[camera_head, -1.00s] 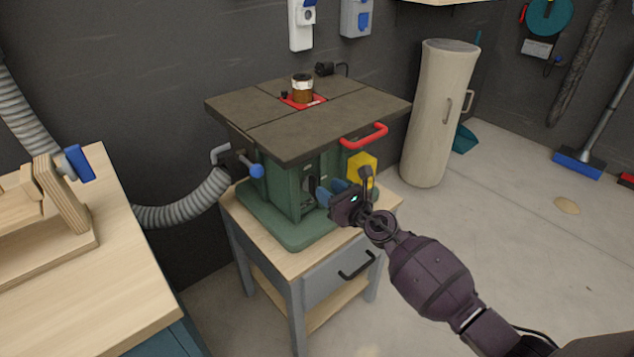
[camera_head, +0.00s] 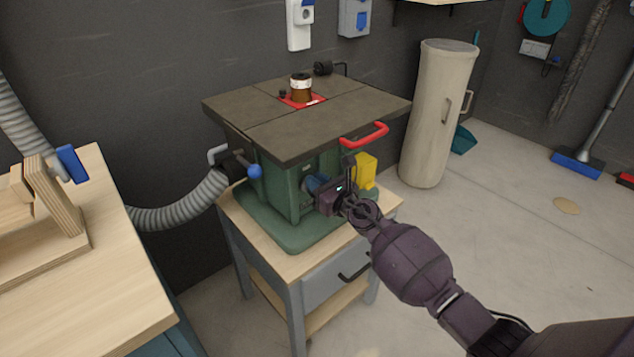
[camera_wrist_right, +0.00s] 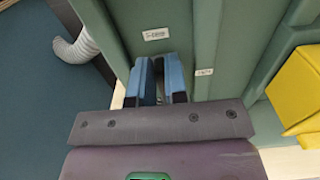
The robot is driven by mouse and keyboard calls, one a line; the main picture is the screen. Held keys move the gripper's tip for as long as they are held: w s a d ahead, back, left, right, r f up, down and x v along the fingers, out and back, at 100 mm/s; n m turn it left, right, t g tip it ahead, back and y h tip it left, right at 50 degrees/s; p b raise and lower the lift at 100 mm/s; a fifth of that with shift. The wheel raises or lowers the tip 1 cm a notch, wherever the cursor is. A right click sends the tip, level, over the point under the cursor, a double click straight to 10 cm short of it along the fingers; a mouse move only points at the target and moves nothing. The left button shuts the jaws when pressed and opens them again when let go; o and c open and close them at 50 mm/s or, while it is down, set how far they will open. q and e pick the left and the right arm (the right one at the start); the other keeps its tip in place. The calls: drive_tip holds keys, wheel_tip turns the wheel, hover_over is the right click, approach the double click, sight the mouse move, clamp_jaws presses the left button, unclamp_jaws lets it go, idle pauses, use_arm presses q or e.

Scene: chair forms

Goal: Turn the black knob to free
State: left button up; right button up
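The green machine (camera_head: 290,200) stands on a small wooden-topped stand under a dark tabletop (camera_head: 320,115). My right gripper (camera_head: 314,184) is at the front of its green body. In the right wrist view, the two blue fingers (camera_wrist_right: 160,70) point at the green housing (camera_wrist_right: 165,22), with a narrow gap between them. I cannot make out a black knob at the fingertips; the fingers may hide it. My left gripper is not in view.
A yellow box (camera_head: 366,168) is right beside my right gripper and also shows in the wrist view (camera_wrist_right: 298,92). A red handle (camera_head: 365,135) juts out above it. A blue-ended lever (camera_head: 255,172) and grey hose (camera_head: 185,205) are at the machine's left.

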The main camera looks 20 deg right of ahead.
clamp_jaws()
drive_tip(key=shift+d+m, duration=0.1)
drive_tip(key=shift+m, duration=0.2)
drive_tip(key=shift+w+d+f+m+p, duration=0.15)
drive_tip(key=shift+d+f+m+p, duration=0.25)
drive_tip(key=shift+m, duration=2.5)
drive_tip(key=shift+w+d+f+m+p, duration=0.1)
drive_tip(key=shift+d+f+m+p, duration=0.35)
drive_tip(key=shift+m, duration=2.45)
drive_tip(key=shift+w+d+f+m+p, duration=0.15)
drive_tip(key=shift+d+f+m, duration=0.3)
drive_tip(key=shift+m, duration=2.45)
drive_tip(key=shift+a+f, duration=0.15)
drive_tip(key=o, duration=0.7)
unclamp_jaws()
drive_tip(key=shift+c, duration=0.2)
